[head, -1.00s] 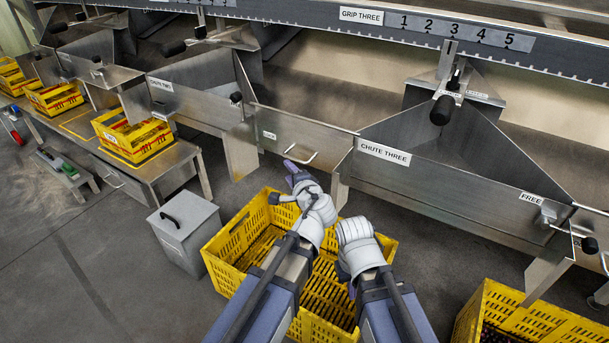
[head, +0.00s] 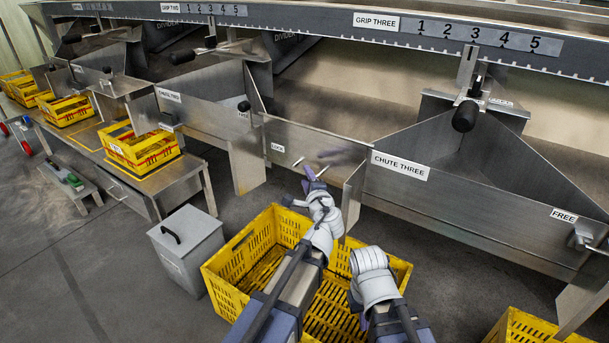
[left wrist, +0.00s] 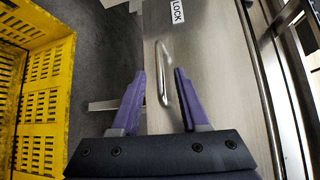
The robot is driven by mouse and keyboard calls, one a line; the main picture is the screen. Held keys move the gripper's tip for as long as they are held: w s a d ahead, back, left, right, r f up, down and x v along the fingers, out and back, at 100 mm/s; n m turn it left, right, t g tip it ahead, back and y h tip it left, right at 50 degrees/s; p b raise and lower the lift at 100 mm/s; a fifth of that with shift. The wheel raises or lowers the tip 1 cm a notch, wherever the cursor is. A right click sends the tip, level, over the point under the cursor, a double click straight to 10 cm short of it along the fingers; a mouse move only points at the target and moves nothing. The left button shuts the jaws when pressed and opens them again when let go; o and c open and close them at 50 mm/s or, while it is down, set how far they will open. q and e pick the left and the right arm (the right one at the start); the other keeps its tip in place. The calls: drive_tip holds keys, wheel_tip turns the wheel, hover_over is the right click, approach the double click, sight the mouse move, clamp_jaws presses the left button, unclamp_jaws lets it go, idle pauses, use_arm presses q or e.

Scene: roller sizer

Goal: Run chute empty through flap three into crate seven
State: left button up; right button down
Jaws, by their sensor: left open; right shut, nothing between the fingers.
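My left gripper (head: 311,172) is open in front of a metal panel (head: 330,143) left of chute three. In the left wrist view its purple fingers (left wrist: 165,98) stand either side of a bar handle (left wrist: 163,75) on the panel marked LOCK (left wrist: 177,11); contact cannot be told. Chute three (head: 455,190) is a grey metal hopper with a black-knobbed lever (head: 465,116) above; its visible inside looks bare. A large yellow crate (head: 236,252) stands below my arms, its number unseen. My right gripper (head: 356,302) is shut and empty over it, partly hidden by its wrist.
A grey lidded bin (head: 187,250) stands left of the crate. Another yellow crate (head: 540,328) is at the lower right. Smaller yellow crates (head: 142,150) sit on a bench at the left. A panel marked FREE (head: 564,215) is at the right. Floor at lower left is clear.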

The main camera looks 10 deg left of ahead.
sight(304, 173)
use_arm(q)
drive_tip(key=x, duration=0.3)
drive_tip(key=shift+w+a, duration=0.1)
drive_tip(key=shift+w, duration=0.25)
drive_tip(key=shift+s, duration=0.1)
clamp_jaws()
idle(1.0)
